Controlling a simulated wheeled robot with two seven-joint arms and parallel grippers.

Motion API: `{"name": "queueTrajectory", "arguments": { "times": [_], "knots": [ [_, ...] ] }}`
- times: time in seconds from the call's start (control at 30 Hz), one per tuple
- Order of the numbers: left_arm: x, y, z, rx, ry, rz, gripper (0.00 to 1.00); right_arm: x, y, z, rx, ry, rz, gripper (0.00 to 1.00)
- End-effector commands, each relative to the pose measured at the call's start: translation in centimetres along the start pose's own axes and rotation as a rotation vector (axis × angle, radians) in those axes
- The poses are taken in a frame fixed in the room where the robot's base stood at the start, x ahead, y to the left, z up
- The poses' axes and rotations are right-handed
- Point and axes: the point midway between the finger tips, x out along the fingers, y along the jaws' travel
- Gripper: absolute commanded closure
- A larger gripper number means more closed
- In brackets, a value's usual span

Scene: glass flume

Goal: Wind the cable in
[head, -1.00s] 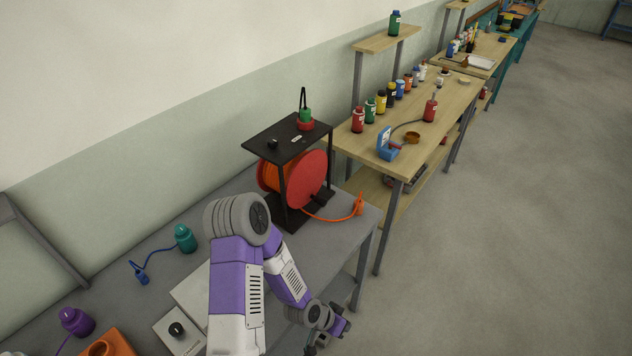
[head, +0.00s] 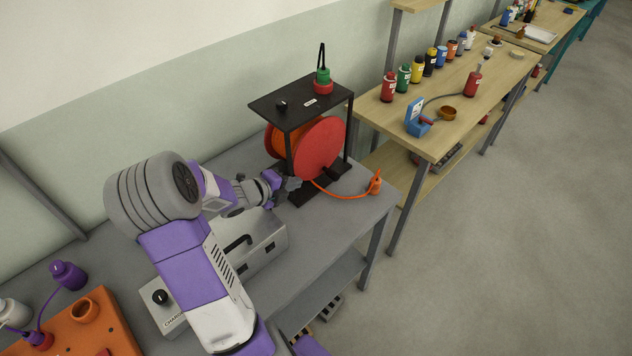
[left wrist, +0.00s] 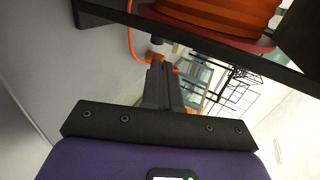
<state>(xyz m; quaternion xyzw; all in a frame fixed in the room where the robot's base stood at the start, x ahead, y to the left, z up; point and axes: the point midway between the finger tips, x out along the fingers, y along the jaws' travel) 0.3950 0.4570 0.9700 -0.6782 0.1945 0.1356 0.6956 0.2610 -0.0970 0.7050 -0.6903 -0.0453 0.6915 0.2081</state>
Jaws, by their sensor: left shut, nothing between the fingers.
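The cable reel (head: 320,142) has a red flange and orange cable wound behind it, inside a black frame. A loose length of orange cable (head: 345,195) runs from its base across the grey bench to an orange plug (head: 375,184). A small dark part (head: 332,174) shows at the flange's lower edge; I cannot tell if it is a handle. My left gripper (head: 293,184) is shut and empty, in front of the reel's lower left side. In the left wrist view its fingers (left wrist: 160,86) are together, with the reel (left wrist: 225,14) above and loose cable (left wrist: 131,40) beyond. My right gripper is not in view.
The black frame's top (head: 300,102) carries a green and red item (head: 322,80). A grey metal box (head: 262,245) stands on the bench below my left forearm. A wooden bench (head: 440,140) with several bottles adjoins at right. Bench space around the plug is clear.

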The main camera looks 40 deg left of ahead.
Motion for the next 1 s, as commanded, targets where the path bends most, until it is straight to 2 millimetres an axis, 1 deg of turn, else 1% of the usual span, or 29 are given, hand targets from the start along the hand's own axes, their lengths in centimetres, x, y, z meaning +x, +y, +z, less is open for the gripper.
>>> {"name": "queueTrajectory", "arguments": {
  "times": [0.17, 0.4, 0.6, 0.7, 0.8, 1.0],
  "knots": [
    [2.7, 0.1, -0.1, -0.002, 0.005, -0.003, 1.0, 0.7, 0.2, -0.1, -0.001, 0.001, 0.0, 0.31],
    [8.0, 0.2, -0.1, -0.004, 0.005, -0.003, 1.0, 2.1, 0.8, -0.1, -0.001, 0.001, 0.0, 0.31],
    [11.5, 0.1, -0.1, -0.006, 0.003, -0.002, 1.0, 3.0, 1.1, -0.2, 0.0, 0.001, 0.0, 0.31],
    [12.7, 0.1, -0.1, -0.005, 0.003, -0.001, 1.0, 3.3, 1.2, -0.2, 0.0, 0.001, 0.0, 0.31],
    [13.3, 0.0, -0.1, -0.005, 0.001, 0.0, 1.0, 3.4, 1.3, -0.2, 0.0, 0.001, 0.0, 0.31],
    [13.6, -0.1, -0.1, -0.005, 0.001, 0.0, 1.0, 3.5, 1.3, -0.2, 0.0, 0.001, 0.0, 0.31]
  ]
}}
